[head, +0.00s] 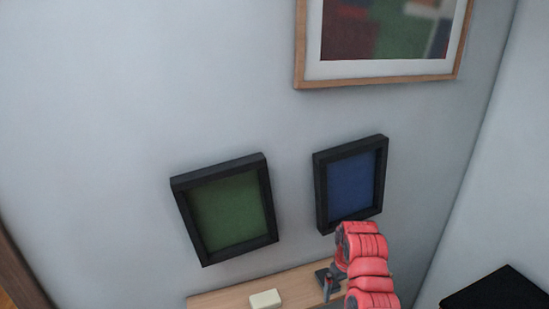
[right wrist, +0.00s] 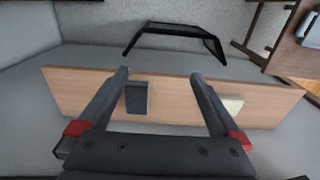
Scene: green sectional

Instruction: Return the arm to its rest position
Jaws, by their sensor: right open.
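My right arm, red, comes up from the bottom in the head view, and its dark gripper (head: 328,281) is small there, over the right part of a wooden shelf. In the right wrist view my right gripper (right wrist: 160,76) has its two dark fingers wide apart. They reach across the wooden board (right wrist: 180,98). A dark grey block (right wrist: 136,97) shows between the fingers, close to the left one; I cannot tell whether it touches. Nothing is clamped. My left gripper is not in view.
The wooden shelf (head: 220,296) bears a cream block (head: 266,299). Green (head: 232,210) and blue (head: 351,182) black-framed pictures hang above it. A larger wood-framed picture (head: 385,72) hangs higher. A black object (head: 495,290) is at lower right. The wall at left is bare.

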